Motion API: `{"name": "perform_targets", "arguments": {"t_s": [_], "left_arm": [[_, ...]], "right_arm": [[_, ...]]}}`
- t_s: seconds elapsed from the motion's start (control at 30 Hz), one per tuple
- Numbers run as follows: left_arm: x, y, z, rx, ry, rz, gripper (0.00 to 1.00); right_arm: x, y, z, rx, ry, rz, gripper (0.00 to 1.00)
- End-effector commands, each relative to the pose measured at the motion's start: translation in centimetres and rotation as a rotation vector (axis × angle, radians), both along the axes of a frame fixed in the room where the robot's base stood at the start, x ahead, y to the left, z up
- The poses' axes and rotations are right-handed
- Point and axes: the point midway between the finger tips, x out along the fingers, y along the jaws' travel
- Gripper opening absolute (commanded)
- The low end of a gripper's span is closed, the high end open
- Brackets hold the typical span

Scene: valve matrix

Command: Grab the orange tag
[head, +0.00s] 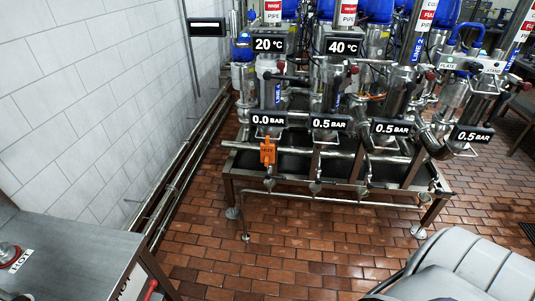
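The orange tag (268,152) hangs upright at the left end of the valve rack, just below the "0.0 BAR" display (268,119). It has small dark lettering that is too small to read surely. It sits in front of a horizontal steel pipe near the rack's front edge. Neither my left nor my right gripper shows in the head view, so nothing is seen touching the tag.
The steel valve rack (330,196) stands on a brown tiled floor (300,262). Several vertical valve columns carry displays. Pipes (180,185) run along the white wall (75,95) at left. A metal cabinet (70,260) is at lower left. Floor before the rack is clear.

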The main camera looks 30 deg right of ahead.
Motion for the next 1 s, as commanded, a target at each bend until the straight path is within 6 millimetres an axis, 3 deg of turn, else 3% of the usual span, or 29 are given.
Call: {"name": "perform_targets", "arguments": {"t_s": [0.27,0.6,1.0], "left_arm": [[-0.27,0.17,-0.02,0.002,0.003,0.000,0.44],[-0.58,0.28,-0.05,0.003,0.007,0.000,0.82],[-0.64,0.30,-0.04,0.004,0.008,0.000,0.82]], "right_arm": [[0.08,-0.24,0.00,-0.002,-0.001,0.001,0.00],[0.27,-0.21,0.00,-0.002,-0.003,0.001,0.00],[0.40,-0.12,0.01,-0.001,-0.004,0.001,0.00]]}}
